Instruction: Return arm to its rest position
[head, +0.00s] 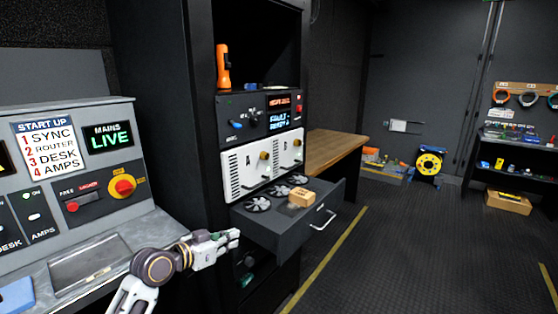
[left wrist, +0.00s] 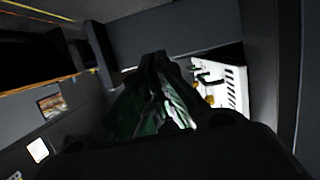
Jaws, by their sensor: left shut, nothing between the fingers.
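My left gripper (head: 232,236) reaches in from the lower left in the head view, in front of the rack and just left of the open drawer's front corner. Its fingers are shut with nothing between them. In the left wrist view the dark fingers (left wrist: 160,95) come together at the middle, and the white panel shows beyond them on the right. My right gripper is in neither view.
A control desk (head: 120,238) fills the left.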

